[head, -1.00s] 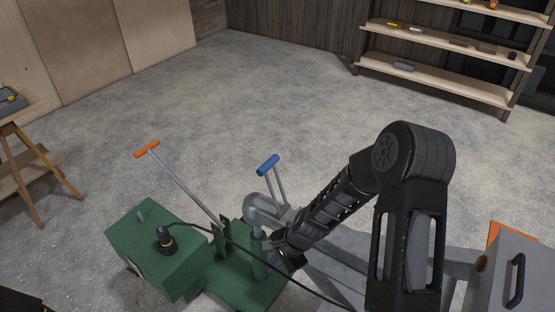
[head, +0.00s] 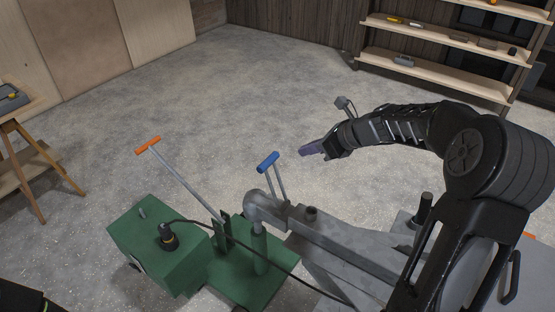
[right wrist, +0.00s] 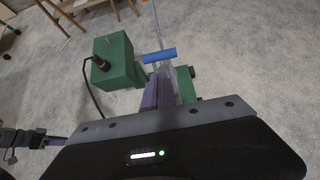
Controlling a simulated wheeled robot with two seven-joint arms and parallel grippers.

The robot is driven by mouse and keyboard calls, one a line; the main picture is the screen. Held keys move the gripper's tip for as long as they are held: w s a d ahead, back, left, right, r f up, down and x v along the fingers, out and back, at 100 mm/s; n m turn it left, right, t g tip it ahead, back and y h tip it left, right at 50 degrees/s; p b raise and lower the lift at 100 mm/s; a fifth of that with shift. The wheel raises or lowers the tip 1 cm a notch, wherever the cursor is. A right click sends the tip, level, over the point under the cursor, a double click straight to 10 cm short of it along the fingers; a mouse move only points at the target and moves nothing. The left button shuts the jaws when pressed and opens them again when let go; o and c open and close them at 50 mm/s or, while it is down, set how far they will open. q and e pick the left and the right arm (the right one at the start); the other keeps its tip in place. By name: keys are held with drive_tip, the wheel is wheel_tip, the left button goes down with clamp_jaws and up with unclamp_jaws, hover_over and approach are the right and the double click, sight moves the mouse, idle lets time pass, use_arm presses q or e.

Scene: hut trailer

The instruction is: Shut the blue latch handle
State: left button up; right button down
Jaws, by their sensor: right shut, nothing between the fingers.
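The blue latch handle (head: 268,161) is a short blue crossbar on two grey rods, standing up from the grey coupling head (head: 262,205). My right gripper (head: 303,150) is to the right of the blue bar, apart from it, with its fingers shut and empty, pointing left toward it. In the right wrist view the purple fingers (right wrist: 158,93) are together, with the blue handle (right wrist: 160,55) just beyond their tips. My left gripper (right wrist: 56,141) shows small at the left edge of the right wrist view; its jaws cannot be made out.
A green box (head: 160,240) with a black plug and cable stands left of the coupling. An orange-topped lever (head: 147,145) leans up behind it. The grey trailer drawbar (head: 335,245) runs right beneath my arm. Shelves (head: 440,70) stand far back; the floor beyond is clear.

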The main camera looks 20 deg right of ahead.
sight(271, 162)
drive_tip(key=p+x, duration=0.1)
drive_tip(key=x, duration=1.2)
drive_tip(key=shift+w+a+f, duration=0.15)
use_arm(q)
drive_tip(key=shift+r, duration=0.65)
drive_tip(key=shift+r, duration=0.1)
